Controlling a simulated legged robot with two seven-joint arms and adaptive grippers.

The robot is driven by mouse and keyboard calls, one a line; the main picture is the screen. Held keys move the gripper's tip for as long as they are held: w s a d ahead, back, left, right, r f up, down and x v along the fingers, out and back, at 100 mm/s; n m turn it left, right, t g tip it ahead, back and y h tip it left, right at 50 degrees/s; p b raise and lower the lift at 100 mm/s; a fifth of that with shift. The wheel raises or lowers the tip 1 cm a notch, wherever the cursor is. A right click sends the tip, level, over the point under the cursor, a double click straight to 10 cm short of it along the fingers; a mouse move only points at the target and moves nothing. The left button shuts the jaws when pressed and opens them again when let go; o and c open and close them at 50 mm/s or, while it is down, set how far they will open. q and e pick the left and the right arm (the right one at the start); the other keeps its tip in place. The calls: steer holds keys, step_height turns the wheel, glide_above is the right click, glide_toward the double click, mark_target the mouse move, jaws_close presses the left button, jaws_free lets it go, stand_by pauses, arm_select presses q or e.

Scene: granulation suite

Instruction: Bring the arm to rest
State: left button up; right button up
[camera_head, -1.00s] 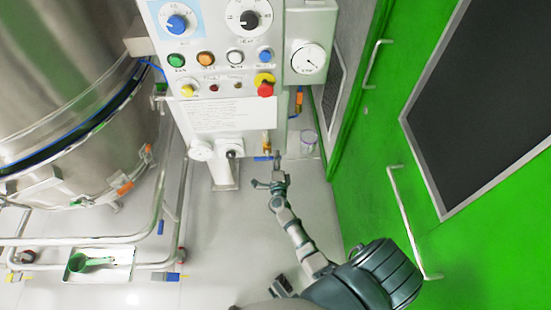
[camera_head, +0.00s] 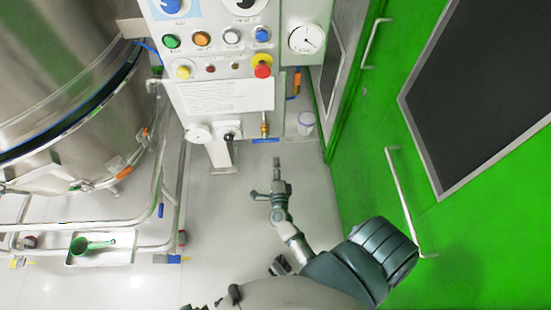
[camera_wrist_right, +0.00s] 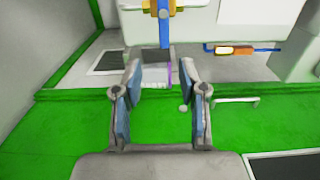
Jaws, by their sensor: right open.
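My right arm reaches up from the bottom of the head view. Its gripper (camera_head: 277,166) is over the pale floor, below the control panel, and holds nothing. In the right wrist view the two blue-padded fingers (camera_wrist_right: 160,76) stand apart with a clear gap between them. A brass valve with a blue handle (camera_head: 265,140) hangs under the panel, just above the gripper in the head view. The blue handle (camera_wrist_right: 164,32) also shows beyond the fingertips in the wrist view, apart from them. My left gripper does not show.
The control panel (camera_head: 222,97) has buttons, knobs and a gauge (camera_head: 306,38). A steel vessel (camera_head: 60,90) with a pipe frame stands left, near a tray (camera_head: 124,257) holding a green scoop (camera_head: 90,245). A small cup (camera_head: 306,123) stands behind.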

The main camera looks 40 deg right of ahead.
stand_by(0.5)
steer(key=s+a+f+n+g+y+p, duration=0.1)
steer(key=s+a+f+n+y, duration=0.1)
steer(key=a+f+n+y, duration=0.5)
steer(key=s+a+f+n+g+y+p, duration=0.1)
steer(key=s+a+f+n+y, duration=0.25)
steer(key=a+f+n, duration=0.35)
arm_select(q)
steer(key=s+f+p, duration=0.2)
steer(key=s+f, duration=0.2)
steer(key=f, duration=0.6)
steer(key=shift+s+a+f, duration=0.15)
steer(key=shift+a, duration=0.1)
arm_select(e)
steer(key=s+d+f+n+g, duration=0.1)
steer(key=s+f+n+g, duration=0.4)
steer(key=s, duration=0.6)
steer(key=s+d+f+n+g, duration=0.2)
steer(key=s+f+n+g, duration=0.4)
steer(key=s, duration=0.6)
steer(key=shift+d+f+n+g+h, duration=0.25)
steer(key=shift+f+n+g+h, duration=0.1)
steer(key=shift+f+n, duration=0.4)
steer(key=shift+r, duration=0.1)
